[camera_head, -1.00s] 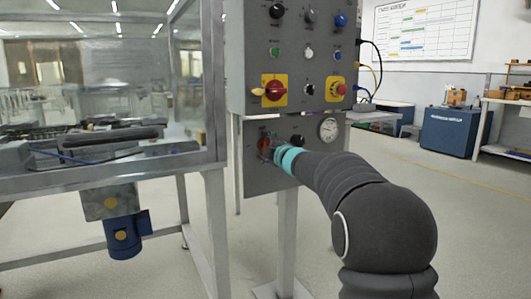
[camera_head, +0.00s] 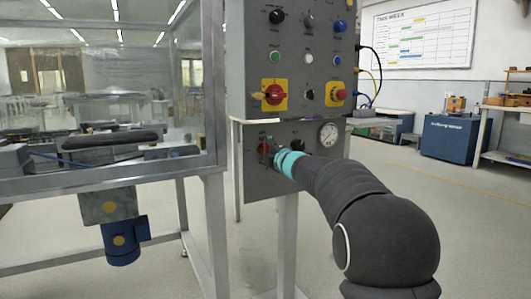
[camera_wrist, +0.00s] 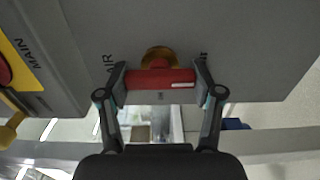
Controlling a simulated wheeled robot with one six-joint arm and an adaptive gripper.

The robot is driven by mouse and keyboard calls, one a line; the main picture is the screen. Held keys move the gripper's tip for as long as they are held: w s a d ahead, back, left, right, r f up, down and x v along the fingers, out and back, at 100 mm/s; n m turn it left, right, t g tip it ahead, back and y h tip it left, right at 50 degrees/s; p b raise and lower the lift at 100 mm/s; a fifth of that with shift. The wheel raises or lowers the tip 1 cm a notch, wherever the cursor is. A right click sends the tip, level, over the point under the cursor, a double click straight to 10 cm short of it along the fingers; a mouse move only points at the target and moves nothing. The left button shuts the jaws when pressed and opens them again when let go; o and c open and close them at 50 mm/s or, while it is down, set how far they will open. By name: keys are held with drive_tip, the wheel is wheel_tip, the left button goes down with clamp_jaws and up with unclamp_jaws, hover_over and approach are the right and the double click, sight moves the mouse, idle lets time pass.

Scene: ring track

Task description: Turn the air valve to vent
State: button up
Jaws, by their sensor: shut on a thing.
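The air valve has a red handle (camera_wrist: 160,77) on a round brass hub (camera_wrist: 158,56), on the grey panel's lower part. In the wrist view the handle lies across the picture, between the two fingers. My gripper (camera_wrist: 161,82) is shut on the handle, one finger at each end. In the head view the valve (camera_head: 265,147) shows as a small red patch, partly hidden by my gripper and its teal ring. The word "AIR" stands left of the hub in the wrist view; the label on the right is mostly hidden by the finger.
A pressure gauge (camera_head: 328,134) and a black knob (camera_head: 298,145) sit right of the valve. A glass-walled metal-framed machine (camera_head: 205,172) stands close on the left.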

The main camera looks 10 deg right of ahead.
drive_tip(key=o, duration=1.2)
drive_tip(key=shift+c, duration=0.2)
drive_tip(key=shift+s, duration=0.1)
drive_tip(key=v, duration=1.1)
drive_tip(key=shift+s, duration=0.35)
drive_tip(key=shift+d, duration=0.15)
